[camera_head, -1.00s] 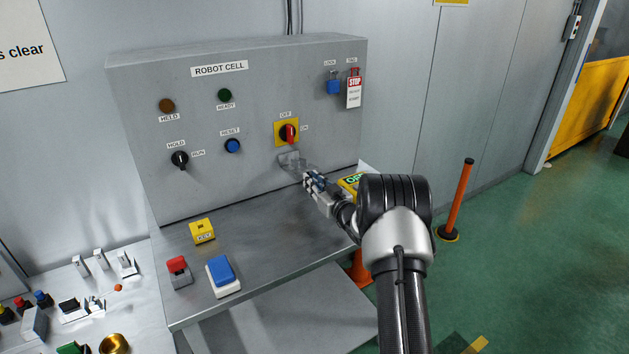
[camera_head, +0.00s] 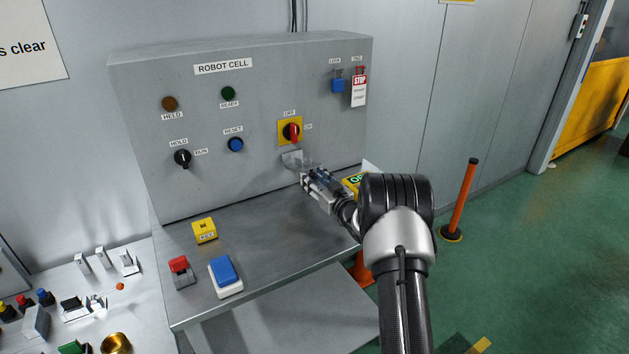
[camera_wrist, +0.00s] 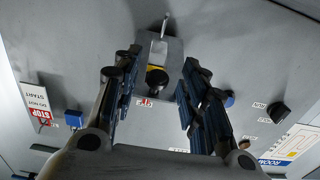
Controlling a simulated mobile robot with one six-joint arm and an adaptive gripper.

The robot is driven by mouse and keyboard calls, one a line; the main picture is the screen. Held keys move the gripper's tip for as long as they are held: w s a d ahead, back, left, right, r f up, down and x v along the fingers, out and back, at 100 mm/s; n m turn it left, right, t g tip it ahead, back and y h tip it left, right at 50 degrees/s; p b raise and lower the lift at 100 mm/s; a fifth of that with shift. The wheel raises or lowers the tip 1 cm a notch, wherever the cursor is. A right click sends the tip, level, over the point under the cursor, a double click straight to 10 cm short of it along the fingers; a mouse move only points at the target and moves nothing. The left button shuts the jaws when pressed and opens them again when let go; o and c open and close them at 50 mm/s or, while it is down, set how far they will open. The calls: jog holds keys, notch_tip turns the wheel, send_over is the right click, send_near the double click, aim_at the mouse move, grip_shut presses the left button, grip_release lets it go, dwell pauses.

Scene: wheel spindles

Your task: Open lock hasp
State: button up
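The lock hasp (camera_head: 292,159) is a small grey plate on the panel, just below the yellow plate of the red OFF/ON switch (camera_head: 291,132). In the wrist view the hasp (camera_wrist: 165,47) shows as a grey plate with a thin tab, partly covering the switch. My gripper (camera_head: 305,174) is just below and right of the hasp in the head view. In the wrist view my gripper (camera_wrist: 161,68) has its two fingers apart, one on each side of the hasp. Nothing is held, and I cannot tell whether a finger touches the hasp.
A blue padlock (camera_head: 338,86) and a red and white STOP tag (camera_head: 359,92) hang at the panel's upper right. A blue reset button (camera_head: 236,144) and black knob (camera_head: 182,158) are left of the switch.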

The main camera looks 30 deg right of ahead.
jog(key=s, duration=1.2)
jog(key=shift+d, duration=0.2)
